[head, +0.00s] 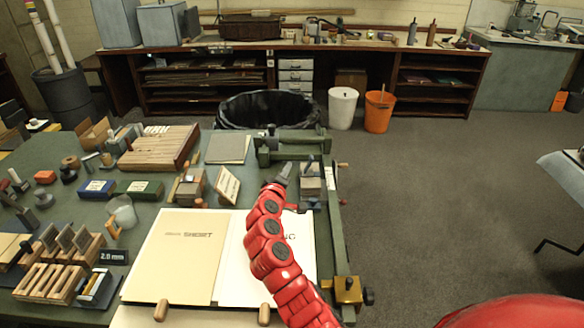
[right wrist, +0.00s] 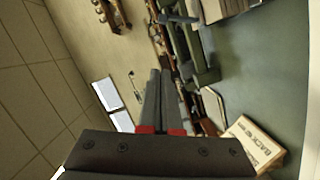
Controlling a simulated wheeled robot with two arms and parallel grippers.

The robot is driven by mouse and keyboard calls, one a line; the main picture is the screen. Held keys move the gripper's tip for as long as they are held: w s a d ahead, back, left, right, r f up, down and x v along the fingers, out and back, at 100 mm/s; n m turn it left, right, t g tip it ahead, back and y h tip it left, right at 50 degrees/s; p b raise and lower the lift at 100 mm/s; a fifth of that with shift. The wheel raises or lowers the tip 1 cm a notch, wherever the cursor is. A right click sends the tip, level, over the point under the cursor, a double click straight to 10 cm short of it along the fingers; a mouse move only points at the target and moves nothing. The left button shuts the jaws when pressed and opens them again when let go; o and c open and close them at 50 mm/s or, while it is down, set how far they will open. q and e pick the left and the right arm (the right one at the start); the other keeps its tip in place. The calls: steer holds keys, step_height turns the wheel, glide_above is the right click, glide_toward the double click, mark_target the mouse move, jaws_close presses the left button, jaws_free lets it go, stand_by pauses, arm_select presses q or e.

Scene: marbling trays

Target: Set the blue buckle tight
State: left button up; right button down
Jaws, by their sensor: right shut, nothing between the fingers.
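A small dark blue piece (head: 309,162) stands on a grey block (head: 311,186) at the right side of the green bench. It may be the blue buckle; it is too small to tell whether it is tight. A blue-grey part also shows at the top of the right wrist view (right wrist: 182,17), beside a green bar. My right gripper (head: 284,168) is just left of the grey block, apart from it as far as I can see. In the right wrist view its two dark fingers (right wrist: 161,76) are together with nothing between them. My left gripper is not in view.
A green crossbar (head: 291,146) lies behind the gripper, and a green rail (head: 336,225) runs along the bench's right edge to a brass block (head: 347,290). A cream sheet (head: 178,250) lies left of my arm. A lettered card (head: 227,186) stands left of the gripper.

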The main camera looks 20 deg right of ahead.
mark_target(308, 165)
steer(key=w+d, duration=0.1)
steer(key=d, duration=0.1)
steer(key=w+d+f, duration=0.1)
steer(key=w+d, duration=0.1)
steer(key=d, duration=0.1)
steer(key=w+d+f, duration=0.1)
steer(key=w+d, duration=0.1)
steer(key=d, duration=0.1)
steer(key=shift+w+d+f, duration=0.1)
steer(key=shift+d+f, duration=0.1)
steer(key=shift+d, duration=0.05)
steer(key=shift+f, duration=0.15)
steer(key=shift+d+m, duration=0.25)
steer(key=shift+m, duration=0.05)
stand_by(0.3)
